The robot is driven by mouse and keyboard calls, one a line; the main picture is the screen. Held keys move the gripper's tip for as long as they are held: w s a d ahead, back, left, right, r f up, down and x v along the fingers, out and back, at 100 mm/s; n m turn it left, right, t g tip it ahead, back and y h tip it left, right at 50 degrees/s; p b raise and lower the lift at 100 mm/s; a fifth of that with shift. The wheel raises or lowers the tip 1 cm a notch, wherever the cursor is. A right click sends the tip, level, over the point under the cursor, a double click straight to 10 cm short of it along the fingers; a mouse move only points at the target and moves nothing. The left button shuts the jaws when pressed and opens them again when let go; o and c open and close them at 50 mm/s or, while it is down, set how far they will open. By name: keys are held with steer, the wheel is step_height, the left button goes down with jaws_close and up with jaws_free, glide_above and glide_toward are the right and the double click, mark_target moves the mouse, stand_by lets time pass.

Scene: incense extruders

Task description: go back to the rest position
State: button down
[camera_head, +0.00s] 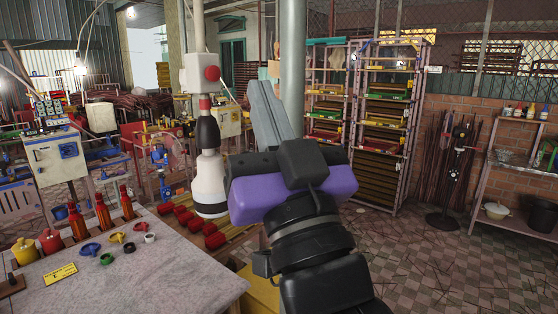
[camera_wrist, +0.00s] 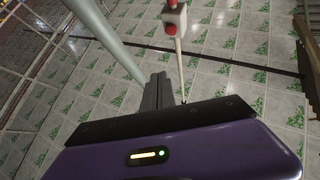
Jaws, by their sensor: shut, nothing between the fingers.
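My gripper (camera_head: 259,86) is raised in the middle of the head view, with its purple body below and its two grey fingers pointing up and away. The fingers lie together with nothing between them. In the wrist view my gripper (camera_wrist: 160,76) also shows shut and empty, above a tiled floor. It is apart from the workbench (camera_head: 180,270), which lies to its lower left.
A tall white-and-black post with a red-knobbed box (camera_head: 197,74) stands just left of my gripper. A grey pillar (camera_head: 293,60) and drying racks (camera_head: 385,110) stand behind. Red bottles (camera_head: 103,212) and colored rings (camera_head: 90,249) are on the bench. Floor at right is fairly clear.

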steer(key=s+d+f+m+g+h, duration=0.1)
steer(key=s+d+f+h, duration=0.2)
steer(key=f, duration=0.7)
steer(key=s+d+f, duration=0.3)
steer(key=d+f, duration=0.2)
steer(key=f, duration=0.4)
steer(key=s+d+f+m+g+h, duration=0.1)
steer(key=s+d+f+h, duration=0.2)
steer(key=f, duration=0.7)
steer(key=s+d+f+m+g+h+b, duration=0.1)
steer(key=s+d+f+g, duration=0.2)
steer(key=s+f, duration=0.7)
steer(key=s+d+f+g+h, duration=0.2)
steer(key=s+d+f+g, duration=0.2)
steer(key=s+d+f, duration=0.4)
steer(key=s+f, duration=0.1)
steer(key=s, duration=0.6)
steer(key=shift+f+m+b, duration=0.4)
